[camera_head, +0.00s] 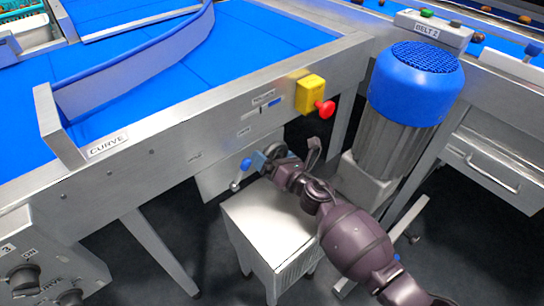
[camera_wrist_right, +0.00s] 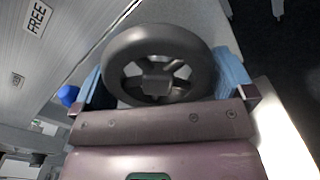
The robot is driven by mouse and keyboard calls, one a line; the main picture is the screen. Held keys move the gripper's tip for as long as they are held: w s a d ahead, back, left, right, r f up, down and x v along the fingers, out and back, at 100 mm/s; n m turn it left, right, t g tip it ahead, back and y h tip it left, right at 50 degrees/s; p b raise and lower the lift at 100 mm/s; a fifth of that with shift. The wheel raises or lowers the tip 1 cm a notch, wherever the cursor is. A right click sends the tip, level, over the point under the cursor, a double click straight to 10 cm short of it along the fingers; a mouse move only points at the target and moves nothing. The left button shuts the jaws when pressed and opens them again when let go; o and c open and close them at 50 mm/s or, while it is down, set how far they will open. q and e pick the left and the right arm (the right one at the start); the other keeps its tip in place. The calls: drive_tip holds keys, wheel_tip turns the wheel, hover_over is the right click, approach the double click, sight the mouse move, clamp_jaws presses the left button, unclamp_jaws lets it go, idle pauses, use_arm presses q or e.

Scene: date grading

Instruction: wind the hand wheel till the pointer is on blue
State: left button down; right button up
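The dark grey hand wheel (camera_wrist_right: 158,65) fills the middle of the right wrist view, its spokes and hub facing me. My right gripper (camera_wrist_right: 160,88) has a blue-padded finger on each side of the wheel, and both pads look to be against its rim. In the head view my right gripper (camera_head: 262,160) is at the conveyor's side panel, and the wheel is mostly hidden by it. A small strip with a blue part (camera_head: 271,104) is on the frame above; I cannot make out a pointer on it. My left gripper is not in view.
A yellow box with a red button (camera_head: 310,95) is on the frame above right of the wheel. A blue-capped motor (camera_head: 414,85) stands to the right. A pale metal cabinet (camera_head: 268,222) is under my right forearm. The blue curve belt (camera_head: 235,45) lies above.

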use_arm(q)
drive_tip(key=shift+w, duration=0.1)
use_arm(e)
drive_tip(key=shift+s+d+r, duration=0.1)
drive_tip(key=shift+s+d, duration=0.3)
drive_tip(key=shift+s, duration=0.1)
drive_tip(key=p+v, duration=0.1)
drive_tip(key=v, duration=0.7)
drive_tip(key=shift+p+v, duration=0.3)
drive_tip(key=shift+v, duration=0.5)
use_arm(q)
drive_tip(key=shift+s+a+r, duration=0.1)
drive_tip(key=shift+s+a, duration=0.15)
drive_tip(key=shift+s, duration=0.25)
